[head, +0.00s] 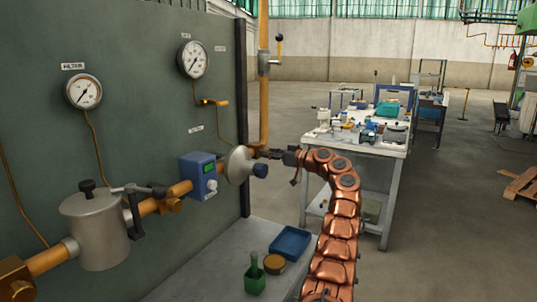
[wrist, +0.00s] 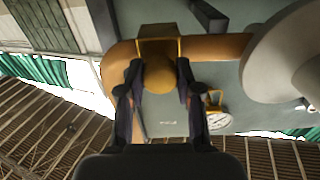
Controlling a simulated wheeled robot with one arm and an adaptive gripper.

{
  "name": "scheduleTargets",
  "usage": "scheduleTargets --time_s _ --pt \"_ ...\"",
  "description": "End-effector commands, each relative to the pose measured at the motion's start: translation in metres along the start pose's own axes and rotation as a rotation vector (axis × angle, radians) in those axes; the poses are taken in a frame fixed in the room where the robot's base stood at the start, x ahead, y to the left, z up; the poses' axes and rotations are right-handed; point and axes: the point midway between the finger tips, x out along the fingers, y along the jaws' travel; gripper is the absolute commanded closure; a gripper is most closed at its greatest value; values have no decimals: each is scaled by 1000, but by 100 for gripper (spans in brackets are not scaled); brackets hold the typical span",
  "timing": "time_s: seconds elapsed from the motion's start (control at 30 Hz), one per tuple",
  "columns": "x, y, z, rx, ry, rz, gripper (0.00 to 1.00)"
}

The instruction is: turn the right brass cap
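In the wrist view a rounded brass cap (wrist: 160,76) sits at the corner of the brass pipe, with a square brass bracket (wrist: 160,31) just beyond it. My gripper (wrist: 160,72) has its two dark fingers apart, one on each side of the cap. The gaps beside the cap look very narrow, and I cannot tell whether the fingers touch it. In the head view my gripper (head: 265,153) is at the right end of the pipe run, by the foot of the vertical brass pipe (head: 263,100). It hides the cap there.
A grey disc-shaped housing (head: 238,165) and a blue meter box (head: 198,175) sit on the pipe just left of my gripper. Gauges (head: 83,91) hang on the green panel. Below is a bench with a blue tray (head: 290,243). A cluttered table (head: 385,148) stands behind to the right.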

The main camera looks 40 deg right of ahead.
Motion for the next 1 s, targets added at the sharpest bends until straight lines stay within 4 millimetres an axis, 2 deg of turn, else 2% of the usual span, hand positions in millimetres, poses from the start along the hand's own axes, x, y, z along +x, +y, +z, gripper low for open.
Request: scheduleTargets --time_s 0.03,0.27,0.67,1.0 --pt "0 0 0 0 0 0 76" --pt "0 0 0 0 0 0 100" --pt "0 0 1 77 0 0 100" --pt "0 0 -1 324 -1 0 100"
